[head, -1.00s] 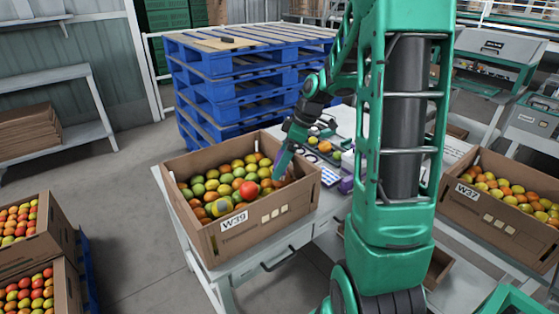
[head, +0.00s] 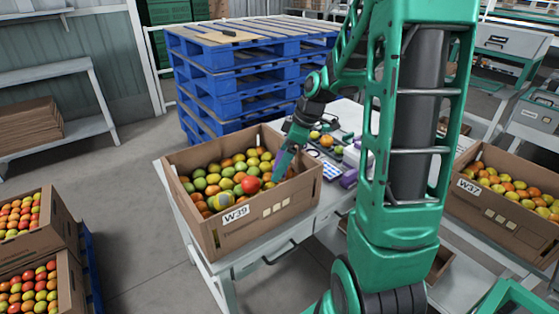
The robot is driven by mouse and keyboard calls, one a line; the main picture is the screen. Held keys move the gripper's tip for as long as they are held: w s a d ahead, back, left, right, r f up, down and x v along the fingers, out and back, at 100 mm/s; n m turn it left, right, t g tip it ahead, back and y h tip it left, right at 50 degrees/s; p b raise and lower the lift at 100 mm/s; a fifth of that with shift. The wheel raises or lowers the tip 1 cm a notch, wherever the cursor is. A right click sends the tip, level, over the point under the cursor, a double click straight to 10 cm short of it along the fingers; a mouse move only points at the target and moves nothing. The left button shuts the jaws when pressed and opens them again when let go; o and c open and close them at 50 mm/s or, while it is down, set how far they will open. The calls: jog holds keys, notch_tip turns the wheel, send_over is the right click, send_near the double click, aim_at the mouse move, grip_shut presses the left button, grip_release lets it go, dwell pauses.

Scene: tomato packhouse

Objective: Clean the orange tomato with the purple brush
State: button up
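My gripper (head: 281,170) points down at the right end of the cardboard box W39 (head: 262,229), with its fingertips over or just inside the box near the tomatoes. It is small and seen edge-on, so I cannot tell whether it is open or holds anything. A round orange tomato (head: 326,141) sits among small items on the table behind the box. A purple object (head: 349,178) lies on the table right of the box; I cannot tell whether it is the brush. Box W39 holds many green, yellow, orange and red tomatoes.
The white table (head: 332,199) carries a blue-and-white gridded item (head: 330,171) beside the box. My arm hides part of the tabletop. Blue pallets (head: 212,95) are stacked behind. Box W37 (head: 496,213) stands at the right, and more tomato boxes (head: 62,232) at the left.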

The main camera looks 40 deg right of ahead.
jog(key=shift+w+d, duration=1.5)
jog(key=shift+w, duration=0.15)
jog(key=shift+s, duration=0.1)
jog(key=shift+s+a, duration=1.5)
jog(key=shift+s, duration=0.05)
jog(key=shift+w+d, duration=1.5)
jog(key=shift+w, duration=0.15)
jog(key=shift+r, duration=0.1)
jog(key=shift+r, duration=2.9)
